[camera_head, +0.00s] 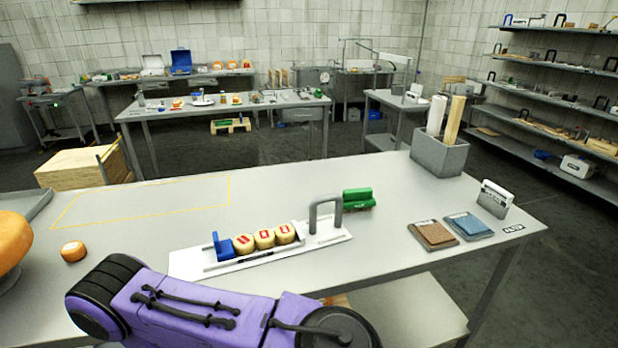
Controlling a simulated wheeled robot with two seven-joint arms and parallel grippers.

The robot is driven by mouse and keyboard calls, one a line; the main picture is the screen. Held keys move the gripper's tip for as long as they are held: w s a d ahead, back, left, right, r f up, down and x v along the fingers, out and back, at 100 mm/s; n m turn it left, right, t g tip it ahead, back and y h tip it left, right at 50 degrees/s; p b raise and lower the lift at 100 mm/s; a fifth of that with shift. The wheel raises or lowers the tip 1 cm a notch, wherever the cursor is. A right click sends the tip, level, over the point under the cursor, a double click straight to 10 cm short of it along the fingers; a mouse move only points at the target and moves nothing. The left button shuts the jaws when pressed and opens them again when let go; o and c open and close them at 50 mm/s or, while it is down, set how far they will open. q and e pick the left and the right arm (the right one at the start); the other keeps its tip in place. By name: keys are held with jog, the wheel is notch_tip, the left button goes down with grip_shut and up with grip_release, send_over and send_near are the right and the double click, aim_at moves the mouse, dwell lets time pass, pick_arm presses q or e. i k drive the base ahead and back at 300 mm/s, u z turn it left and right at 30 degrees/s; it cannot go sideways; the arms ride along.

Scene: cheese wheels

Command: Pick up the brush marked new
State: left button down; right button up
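A purple arm of mine crosses the bottom of the view and hides part of the table's front. Neither of my grippers shows in this view.
A grey bin (440,155) holds rolls. Brown (434,235) and blue (469,225) pads lie right. The yellow-outlined area is clear.

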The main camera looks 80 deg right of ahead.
aim_at(360, 198)
jog(key=k, duration=1.3)
jog(key=z, duration=1.45)
